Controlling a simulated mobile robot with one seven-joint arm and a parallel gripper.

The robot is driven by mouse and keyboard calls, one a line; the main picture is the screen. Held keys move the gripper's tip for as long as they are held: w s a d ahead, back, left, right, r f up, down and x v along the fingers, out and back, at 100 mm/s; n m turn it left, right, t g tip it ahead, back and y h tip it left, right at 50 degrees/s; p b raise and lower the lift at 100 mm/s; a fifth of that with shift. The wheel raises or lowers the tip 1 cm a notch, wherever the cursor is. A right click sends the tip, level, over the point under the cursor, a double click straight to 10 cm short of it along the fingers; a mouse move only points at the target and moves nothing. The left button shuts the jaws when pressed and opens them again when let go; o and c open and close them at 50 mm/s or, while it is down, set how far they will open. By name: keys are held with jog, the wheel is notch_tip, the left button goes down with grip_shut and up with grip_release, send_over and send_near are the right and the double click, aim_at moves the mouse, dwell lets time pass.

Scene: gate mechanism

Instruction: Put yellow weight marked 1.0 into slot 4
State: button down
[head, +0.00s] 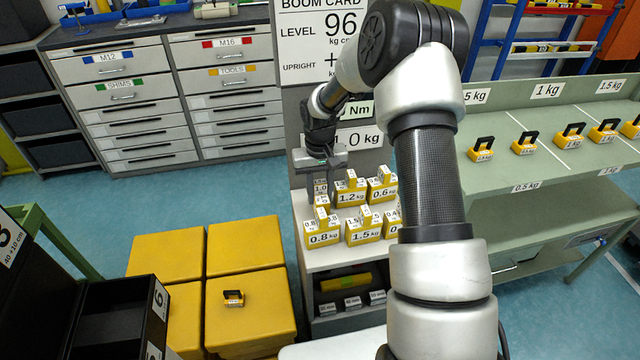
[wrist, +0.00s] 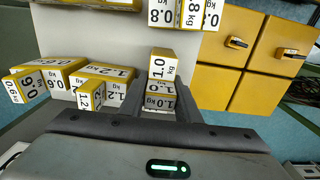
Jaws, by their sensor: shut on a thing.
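The yellow weight marked 1.0 kg (wrist: 162,67) stands on the light shelf top between my fingers in the wrist view. In the head view it (head: 320,188) is partly hidden by my gripper (head: 322,178), which points down over the shelf's back left. My gripper (wrist: 161,100) is shut on this weight, one finger on each side. A black bin block (head: 105,320) at the lower left has compartments with number labels; a 3 and a 6 are readable. I cannot make out a label 4.
Several other yellow weights, including 1.2 kg (head: 350,197), 0.8 kg (head: 323,239) and 1.5 kg (head: 364,236), crowd the shelf around my gripper. A green bench (head: 560,160) is at right.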

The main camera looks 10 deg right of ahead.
jog(key=shift+w+f, duration=0.1)
jog(key=shift+f, duration=0.15)
jog(key=shift+f, duration=0.15)
jog(key=c, duration=1.3)
grip_release()
jog(key=shift+c, duration=0.2)
